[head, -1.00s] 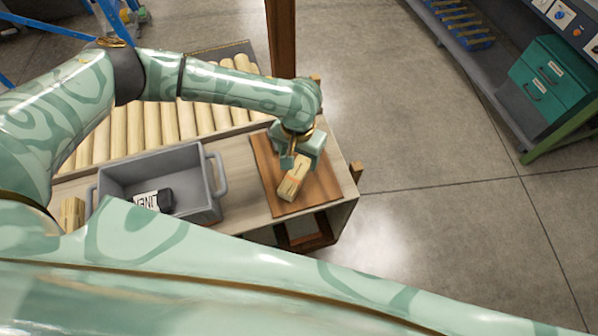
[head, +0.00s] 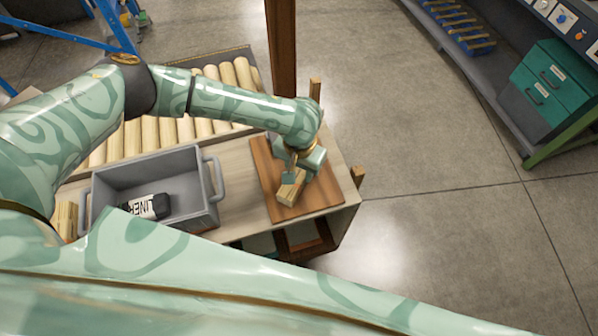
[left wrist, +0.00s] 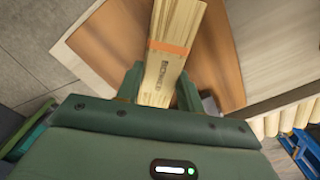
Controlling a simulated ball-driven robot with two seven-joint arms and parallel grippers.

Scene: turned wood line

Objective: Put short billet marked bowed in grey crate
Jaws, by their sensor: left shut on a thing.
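The short billet (head: 291,193) is a pale square wooden piece at the brown board on the bench. In the left wrist view the billet (left wrist: 172,48) has an orange band and dark lettering, too small to read surely. My left gripper (head: 296,176) is shut on it, one finger on each side, as the left wrist view also shows (left wrist: 158,90). I cannot tell whether the billet touches the board. The grey crate (head: 212,190) stands left of the board, with a black-and-white bottle marked LINER (head: 152,206) inside. My right gripper is not in view.
The brown board (head: 322,194) lies at the bench's right end. Several round wooden rods (head: 150,133) lie behind the crate. A brown post (head: 282,50) rises behind the bench. A wooden piece (head: 66,218) stands left of the crate. Teal drawers (head: 550,80) stand far right.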

